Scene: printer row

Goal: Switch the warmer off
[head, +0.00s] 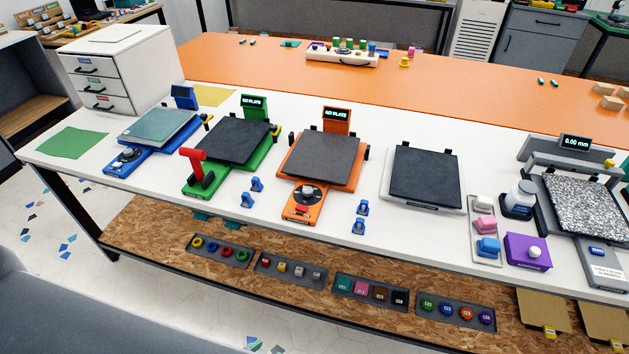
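No thing in view carries a label I can read as a warmer, so I cannot tell for sure which it is. A white-framed unit with a black plate (425,178) lies flat on the white table, right of the orange printer; no display shows on it. Whether either is on or off does not show. Neither of my grippers is in view.
Blue (152,140), green (232,151) and orange (319,165) printers stand in a row to the left. A tray of small blocks (486,232) and a speckled-plate machine (584,208) stand right. Blue clips lie between printers. A wooden shelf (140,246) with trays runs below.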

